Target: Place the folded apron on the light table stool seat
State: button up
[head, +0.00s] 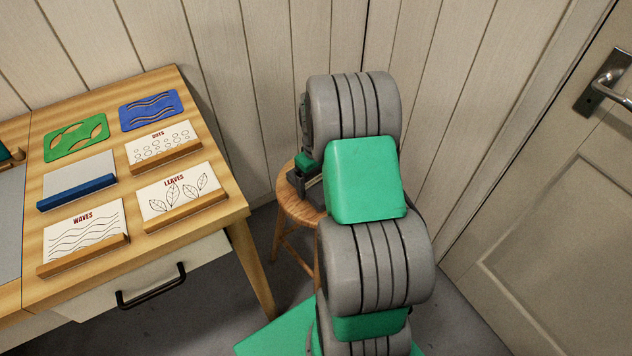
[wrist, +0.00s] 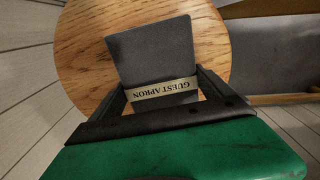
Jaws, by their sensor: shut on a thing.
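The folded apron (wrist: 150,50) is a dark grey flat rectangle with a pale band reading GUEST APRON in the wrist view. My gripper (wrist: 162,92) is shut on it, with one finger at each side of the band. The round wooden stool seat (wrist: 85,75) lies behind and below the apron in this view. In the head view the stool (head: 296,208) stands right of the table, and my gripper (head: 308,176) is over its seat. My arm hides much of the stool there. I cannot tell whether the apron touches the seat.
The wooden table (head: 235,205) on the left holds several pattern cards, a green stencil (head: 76,138) and a blue stencil (head: 151,110). Its drawer has a black handle (head: 151,287). A panelled wall is close behind the stool, and a door (head: 560,200) is at the right.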

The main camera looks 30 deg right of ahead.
aim_at(316, 181)
jog(key=shift+r, duration=0.1)
jog(key=shift+f, duration=0.2)
jog(key=o, duration=1.3)
jog(key=shift+o, duration=0.2)
jog(key=shift+r, duration=0.1)
notch_tip(316, 181, up, 12)
jog(key=p, duration=0.1)
jog(key=shift+r+p, duration=0.15)
jog(key=shift+p, duration=0.2)
